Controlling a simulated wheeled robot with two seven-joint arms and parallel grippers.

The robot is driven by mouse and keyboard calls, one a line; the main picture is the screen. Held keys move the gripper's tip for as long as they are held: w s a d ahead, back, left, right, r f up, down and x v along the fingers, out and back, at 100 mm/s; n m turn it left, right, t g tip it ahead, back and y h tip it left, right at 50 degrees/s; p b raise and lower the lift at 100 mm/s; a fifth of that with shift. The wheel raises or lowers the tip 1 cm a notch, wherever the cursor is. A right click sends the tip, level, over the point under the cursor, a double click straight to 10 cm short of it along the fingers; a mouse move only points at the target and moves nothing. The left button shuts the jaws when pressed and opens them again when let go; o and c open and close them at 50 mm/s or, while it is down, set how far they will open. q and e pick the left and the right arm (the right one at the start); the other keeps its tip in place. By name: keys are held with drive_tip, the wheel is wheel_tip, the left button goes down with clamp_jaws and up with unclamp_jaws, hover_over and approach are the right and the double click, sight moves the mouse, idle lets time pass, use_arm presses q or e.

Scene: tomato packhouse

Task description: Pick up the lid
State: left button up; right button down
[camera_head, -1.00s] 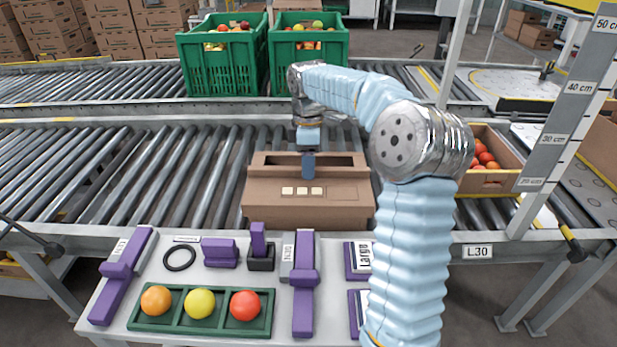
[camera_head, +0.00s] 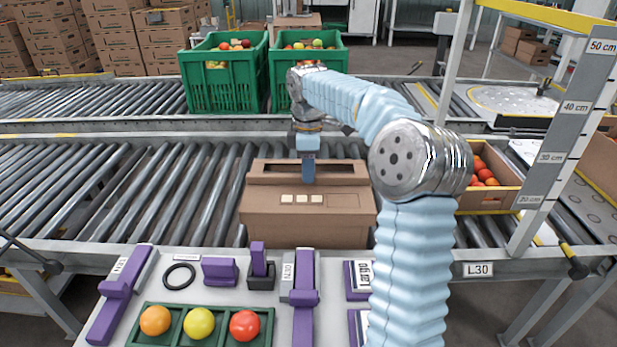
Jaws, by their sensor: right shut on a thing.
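The brown cardboard lid (camera_head: 265,197) is on top of a brown box (camera_head: 308,234) on the roller conveyor, in the middle of the head view. It has a row of pale square labels and a dark opening along its far part. My right gripper (camera_head: 308,180) points down at the lid's middle and is shut on it. Its fingertips are partly hidden at the lid. The lid looks level; I cannot tell how wide any gap to the box is. My left gripper is not in view.
A bench (camera_head: 215,262) in front holds purple tools, a black ring (camera_head: 179,276) and a green tray (camera_head: 262,339) of fruit. Green crates (camera_head: 226,88) stand behind. A tomato box (camera_head: 490,200) and a height gauge (camera_head: 560,150) stand right. Rollers left are clear.

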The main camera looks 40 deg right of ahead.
drive_tip(key=s+a+r, duration=0.9)
drive_tip(key=s+r, duration=0.1)
wheel_tip(320, 180, up, 6)
drive_tip(key=p, duration=0.6)
drive_tip(key=shift+a, duration=0.15)
idle(0.4)
drive_tip(key=shift+s, duration=0.2)
